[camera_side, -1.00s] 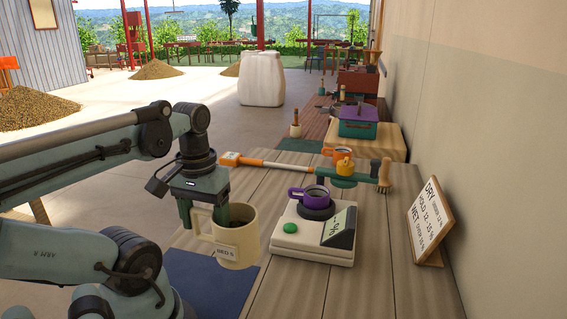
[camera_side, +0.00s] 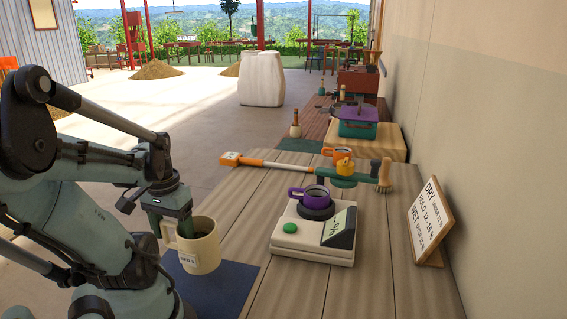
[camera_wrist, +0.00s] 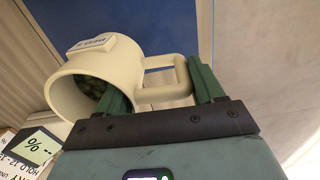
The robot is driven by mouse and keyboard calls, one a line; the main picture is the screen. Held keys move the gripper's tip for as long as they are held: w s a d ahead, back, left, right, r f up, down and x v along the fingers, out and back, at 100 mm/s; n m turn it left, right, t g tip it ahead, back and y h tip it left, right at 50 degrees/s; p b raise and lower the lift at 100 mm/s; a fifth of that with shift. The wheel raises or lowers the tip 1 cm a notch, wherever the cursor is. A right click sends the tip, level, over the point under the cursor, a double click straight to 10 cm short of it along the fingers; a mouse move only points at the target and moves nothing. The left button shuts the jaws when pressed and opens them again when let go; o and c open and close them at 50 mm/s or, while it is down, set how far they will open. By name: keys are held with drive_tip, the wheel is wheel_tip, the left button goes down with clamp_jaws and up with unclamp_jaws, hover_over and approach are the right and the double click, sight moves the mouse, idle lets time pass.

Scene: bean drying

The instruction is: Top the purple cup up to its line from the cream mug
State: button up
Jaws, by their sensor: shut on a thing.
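The cream mug (camera_side: 199,252) is held by my gripper (camera_side: 172,222) above the blue mat, left of the scale. In the wrist view, the cream mug (camera_wrist: 117,58) has greenish beans inside, and the jaws of my gripper (camera_wrist: 160,92) are shut at its handle. The purple cup (camera_side: 309,193) stands upright on the round plate of the white scale (camera_side: 312,256), apart from the mug. Its line and its contents cannot be made out. In the side view the mug is close to upright.
A sign (camera_side: 431,222) stands at the right by the wall. The blue mat (camera_side: 222,290) lies at the front left. Bare table lies between mat and scale.

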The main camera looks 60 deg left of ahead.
sight(176, 244)
drive_tip(key=shift+f, duration=1.6)
drive_tip(key=shift+f, duration=0.15)
drive_tip(key=o, duration=1.4)
